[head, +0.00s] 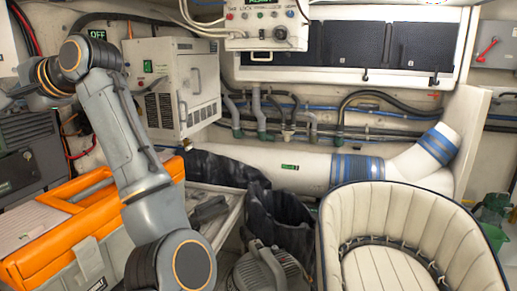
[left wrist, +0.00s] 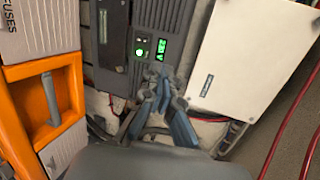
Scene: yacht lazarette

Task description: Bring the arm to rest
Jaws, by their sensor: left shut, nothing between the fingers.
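My left arm rises from the bottom of the head view, bends at the upper left, and its wrist reaches toward the left edge. The gripper itself is not clear there. In the left wrist view my left gripper (left wrist: 165,90) is shut, with nothing between its fingers. The fingers point toward a dark wall unit with a lit green display (left wrist: 161,49); I cannot tell how far apart they are. My right gripper is in neither view.
An orange-trimmed case (head: 32,258) lies below my left arm. A pale control cabinet (head: 158,62) hangs just right of it. A cream seat (head: 395,205) stands at the lower right, with a dark open bin (head: 279,207) beside it. A white box (left wrist: 262,50) is right of the gripper.

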